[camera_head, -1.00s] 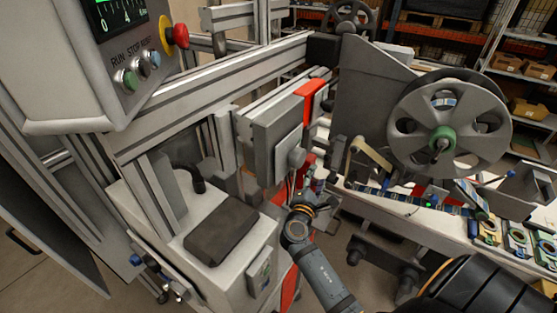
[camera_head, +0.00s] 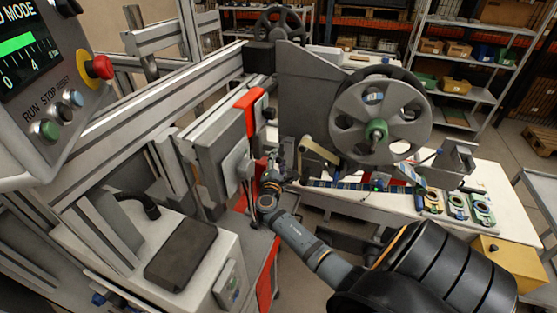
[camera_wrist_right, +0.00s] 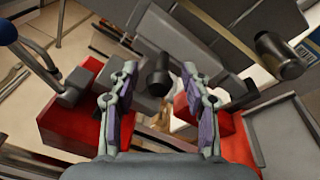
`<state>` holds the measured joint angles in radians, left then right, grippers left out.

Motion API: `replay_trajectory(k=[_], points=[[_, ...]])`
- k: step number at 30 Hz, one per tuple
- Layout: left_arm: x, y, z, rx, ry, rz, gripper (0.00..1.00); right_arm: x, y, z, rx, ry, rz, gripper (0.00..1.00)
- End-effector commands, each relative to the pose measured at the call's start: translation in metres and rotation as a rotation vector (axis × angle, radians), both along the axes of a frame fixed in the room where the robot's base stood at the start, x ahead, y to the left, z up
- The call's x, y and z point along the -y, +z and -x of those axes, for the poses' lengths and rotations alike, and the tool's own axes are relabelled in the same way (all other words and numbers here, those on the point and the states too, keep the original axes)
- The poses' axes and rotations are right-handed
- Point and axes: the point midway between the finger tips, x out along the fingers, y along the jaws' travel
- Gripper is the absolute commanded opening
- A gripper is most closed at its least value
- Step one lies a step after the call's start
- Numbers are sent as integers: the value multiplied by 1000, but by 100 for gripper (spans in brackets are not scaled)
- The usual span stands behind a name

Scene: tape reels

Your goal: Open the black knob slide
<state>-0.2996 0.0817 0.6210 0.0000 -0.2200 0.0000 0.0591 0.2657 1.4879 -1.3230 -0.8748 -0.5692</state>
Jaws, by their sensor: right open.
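My right gripper (camera_wrist_right: 160,88) is open, with its two fingers on either side of a small black knob (camera_wrist_right: 158,75) in the right wrist view. The knob lies between the fingertips, a little ahead of them; I cannot tell whether either finger touches it. A larger dark knob (camera_wrist_right: 278,55) sits on a grey part at the upper right, outside the fingers. In the head view, my right gripper (camera_head: 268,170) is close to the grey block (camera_head: 222,150) with the red piece (camera_head: 249,98) behind it. The small knob cannot be made out there. My left gripper is not in view.
Red blocks (camera_wrist_right: 75,120) flank the fingers in the wrist view. The reel wheel (camera_head: 380,122) and white work table (camera_head: 470,180) stand right of the gripper in the head view. The control box (camera_head: 55,80) is at upper left.

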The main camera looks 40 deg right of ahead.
Motion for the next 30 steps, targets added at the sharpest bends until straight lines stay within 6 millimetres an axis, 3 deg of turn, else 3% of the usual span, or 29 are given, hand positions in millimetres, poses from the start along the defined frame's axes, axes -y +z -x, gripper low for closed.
replay_trajectory(k=[3,14,23,30], points=[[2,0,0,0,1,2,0,0,0,0,0,0,0,48],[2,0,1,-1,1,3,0,0,0,0,0,0,0,0],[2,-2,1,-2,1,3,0,-1,-1,0,-1,-1,-1,0],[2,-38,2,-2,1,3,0,-21,-9,-39,5,0,-4,0]])
